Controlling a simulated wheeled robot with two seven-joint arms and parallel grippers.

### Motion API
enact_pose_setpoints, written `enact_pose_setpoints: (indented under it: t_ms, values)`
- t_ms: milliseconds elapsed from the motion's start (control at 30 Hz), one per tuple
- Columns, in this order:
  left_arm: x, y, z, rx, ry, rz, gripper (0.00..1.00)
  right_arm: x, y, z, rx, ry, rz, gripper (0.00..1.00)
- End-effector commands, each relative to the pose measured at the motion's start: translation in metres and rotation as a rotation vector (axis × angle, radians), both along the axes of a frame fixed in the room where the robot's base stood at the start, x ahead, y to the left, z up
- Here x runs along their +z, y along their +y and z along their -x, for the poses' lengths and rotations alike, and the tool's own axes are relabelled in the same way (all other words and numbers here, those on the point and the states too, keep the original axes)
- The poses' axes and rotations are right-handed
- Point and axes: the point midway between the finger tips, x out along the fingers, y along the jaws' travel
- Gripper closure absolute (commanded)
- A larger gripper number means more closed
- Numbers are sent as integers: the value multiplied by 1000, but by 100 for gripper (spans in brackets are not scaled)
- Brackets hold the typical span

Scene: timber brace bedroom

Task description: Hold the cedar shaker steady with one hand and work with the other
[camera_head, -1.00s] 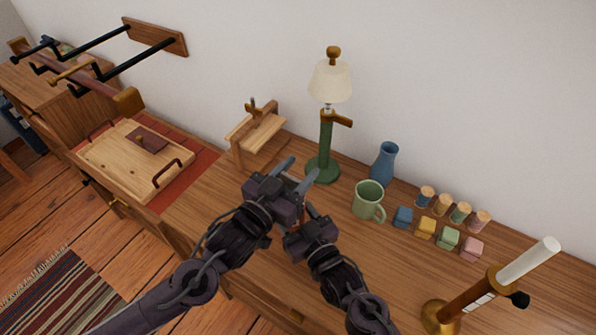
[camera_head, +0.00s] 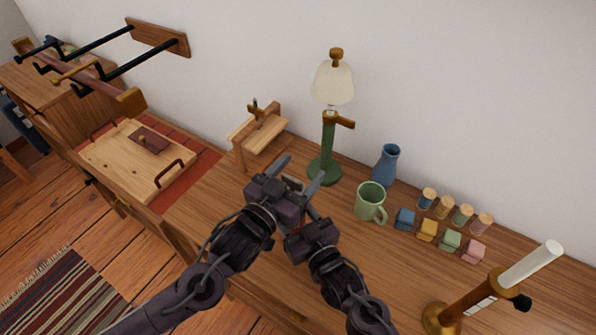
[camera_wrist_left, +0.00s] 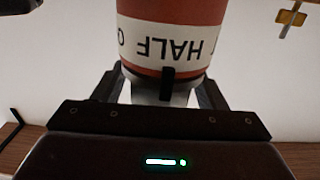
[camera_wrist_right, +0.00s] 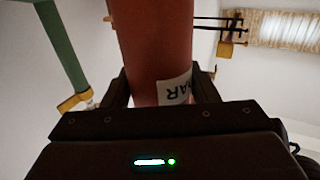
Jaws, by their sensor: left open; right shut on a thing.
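The cedar shaker is a red-brown cylinder with a white label. In the right wrist view the shaker (camera_wrist_right: 158,45) stands between my right fingers, with "AR" readable on the label. My right gripper (camera_wrist_right: 160,88) is shut on it. In the left wrist view the shaker (camera_wrist_left: 172,62) shows "HALF" upside down and a pale metal end piece (camera_wrist_left: 150,92) with a dark strip on it. My left gripper (camera_wrist_left: 160,95) is open around this end.
On the desk behind my grippers stand a green lamp (camera_head: 328,150), a green mug (camera_head: 370,201) and a blue vase (camera_head: 386,165). Small jars (camera_head: 444,206) and coloured blocks (camera_head: 427,229) are at the right, a brass stand (camera_head: 470,303) at front right. A wooden frame (camera_head: 258,135) stands behind left.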

Motion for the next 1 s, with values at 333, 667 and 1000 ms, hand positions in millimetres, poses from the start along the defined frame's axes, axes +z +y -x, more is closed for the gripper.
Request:
enact_pose_setpoints:
  t_ms: [333, 667, 1000]
  values:
    - [-2, 18, 26, -1, 4, -1, 35, 0, -1, -1, -3, 0, 1, 73]
    - [-2, 56, 81, -1, 4, -3, 35, 0, -1, -1, -3, 0, 1, 73]
    - [0, 69, 99, 0, 0, 0, 35, 0, -1, -1, -3, 0, 1, 73]
